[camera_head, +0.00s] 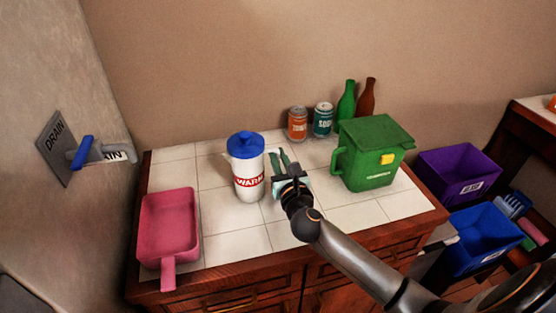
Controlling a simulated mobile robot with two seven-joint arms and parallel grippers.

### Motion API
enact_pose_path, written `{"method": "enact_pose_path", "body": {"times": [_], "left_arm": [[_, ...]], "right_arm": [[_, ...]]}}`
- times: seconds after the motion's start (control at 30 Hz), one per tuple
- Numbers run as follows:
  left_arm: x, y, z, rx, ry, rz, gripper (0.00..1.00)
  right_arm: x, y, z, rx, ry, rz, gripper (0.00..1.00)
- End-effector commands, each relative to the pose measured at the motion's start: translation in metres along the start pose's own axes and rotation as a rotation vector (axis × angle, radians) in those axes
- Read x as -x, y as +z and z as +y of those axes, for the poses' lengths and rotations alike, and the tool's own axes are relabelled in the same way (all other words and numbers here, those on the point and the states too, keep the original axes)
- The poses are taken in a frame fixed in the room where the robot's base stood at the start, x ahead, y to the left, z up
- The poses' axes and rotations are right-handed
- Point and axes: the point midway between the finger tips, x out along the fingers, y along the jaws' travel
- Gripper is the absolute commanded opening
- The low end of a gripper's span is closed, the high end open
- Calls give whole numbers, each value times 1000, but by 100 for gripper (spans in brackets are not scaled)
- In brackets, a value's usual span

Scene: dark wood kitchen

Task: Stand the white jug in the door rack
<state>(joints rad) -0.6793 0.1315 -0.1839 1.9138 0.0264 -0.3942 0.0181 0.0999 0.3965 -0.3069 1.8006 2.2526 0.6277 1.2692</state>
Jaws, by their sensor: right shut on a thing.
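The white jug (248,188) has a blue lid and a red band reading "WARM". It is upright at the middle of the tiled counter; I cannot tell whether its base touches the tiles. My right gripper (280,162) is at the jug's right side, shut on it where its handle seems to be. The fingers largely hide the grip. My left gripper is not in view. No door rack shows in this view.
A pink pan (168,225) lies on the counter (222,235) at left. A green lidded pitcher (372,160) stands right of my gripper. Cans (298,124) and bottles (346,104) stand behind. Purple (459,168) and blue bins (485,235) are at right. A drain tap (85,152) projects at left.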

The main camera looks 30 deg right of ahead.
Motion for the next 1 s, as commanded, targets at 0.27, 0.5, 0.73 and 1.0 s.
{"method": "enact_pose_path", "body": {"times": [0.27,0.5,0.73,1.0], "left_arm": [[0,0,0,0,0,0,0],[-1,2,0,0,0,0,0],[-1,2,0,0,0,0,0],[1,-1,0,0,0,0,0]], "right_arm": [[0,2,0,-4,1,-7,0],[0,-5,0,0,0,0,27],[0,-5,0,0,0,0,47],[0,1,0,1,0,-2,47]]}}
